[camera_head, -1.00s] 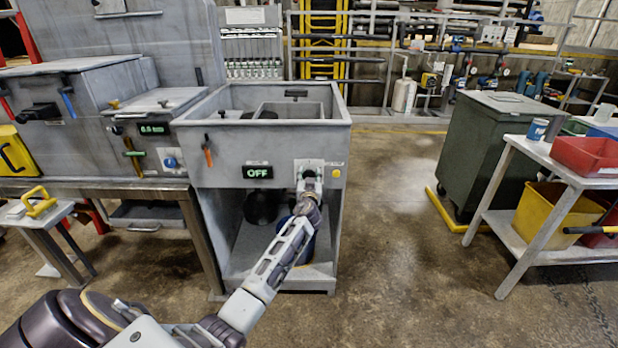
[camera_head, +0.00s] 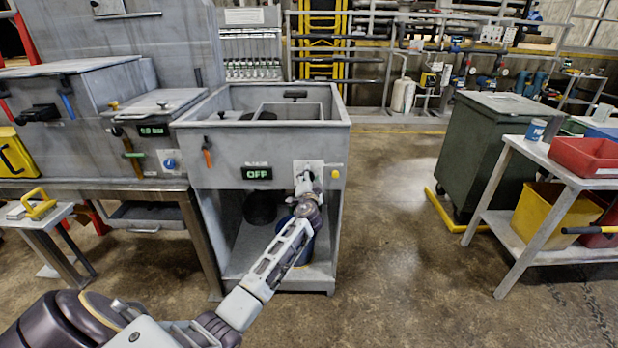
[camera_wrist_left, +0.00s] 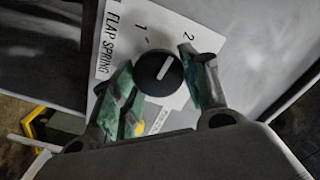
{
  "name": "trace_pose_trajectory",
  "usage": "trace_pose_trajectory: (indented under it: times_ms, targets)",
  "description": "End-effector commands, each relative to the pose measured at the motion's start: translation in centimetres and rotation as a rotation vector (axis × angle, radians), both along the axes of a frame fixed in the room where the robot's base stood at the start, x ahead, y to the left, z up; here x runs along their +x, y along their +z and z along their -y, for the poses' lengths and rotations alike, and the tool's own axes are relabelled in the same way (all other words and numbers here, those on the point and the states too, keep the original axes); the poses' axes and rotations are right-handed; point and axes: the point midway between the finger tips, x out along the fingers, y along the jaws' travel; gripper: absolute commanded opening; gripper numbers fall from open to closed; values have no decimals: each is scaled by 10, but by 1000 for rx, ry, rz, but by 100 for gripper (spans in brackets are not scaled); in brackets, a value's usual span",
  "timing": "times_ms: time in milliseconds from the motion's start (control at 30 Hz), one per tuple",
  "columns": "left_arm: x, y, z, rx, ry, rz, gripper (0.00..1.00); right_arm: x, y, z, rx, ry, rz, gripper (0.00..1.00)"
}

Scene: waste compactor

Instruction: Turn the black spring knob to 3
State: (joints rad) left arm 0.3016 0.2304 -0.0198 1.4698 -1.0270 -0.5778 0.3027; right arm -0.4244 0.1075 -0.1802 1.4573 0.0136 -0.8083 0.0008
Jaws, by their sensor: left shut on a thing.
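The black spring knob (camera_wrist_left: 160,74) is round with a white pointer line. It sits on a white plate (camera_wrist_left: 118,48) marked "FLAP SPRING", with the numbers 1 and 2 showing. The pointer line slants up and right in the left wrist view, toward the 2. A 3 is not visible. My left gripper (camera_wrist_left: 161,80) is shut on the knob, with one green-padded finger on either side. In the head view my left gripper (camera_head: 305,182) reaches the plate on the front of the grey unit and hides the knob. My right gripper is not in view.
Left of the plate is a display reading OFF (camera_head: 257,173); a yellow button (camera_head: 335,174) is at its right. An orange-handled lever (camera_head: 207,152) hangs further left. Below is an open bay (camera_head: 240,255). The floor (camera_head: 390,250) to the right is clear.

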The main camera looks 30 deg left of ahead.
Motion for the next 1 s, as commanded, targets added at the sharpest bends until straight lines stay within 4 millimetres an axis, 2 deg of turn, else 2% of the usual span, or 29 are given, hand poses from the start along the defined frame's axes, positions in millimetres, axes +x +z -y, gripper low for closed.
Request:
trace_pose_trajectory:
  times_ms: [67, 700, 1000]
  targets:
    - [0, 0, 1, 64, -1, -39, 22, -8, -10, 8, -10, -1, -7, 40]
    - [1, -2, 2, 554, -3, -340, 22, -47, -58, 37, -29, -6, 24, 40]
    - [0, -3, 1, 779, -2, -479, 22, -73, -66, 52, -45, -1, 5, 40]
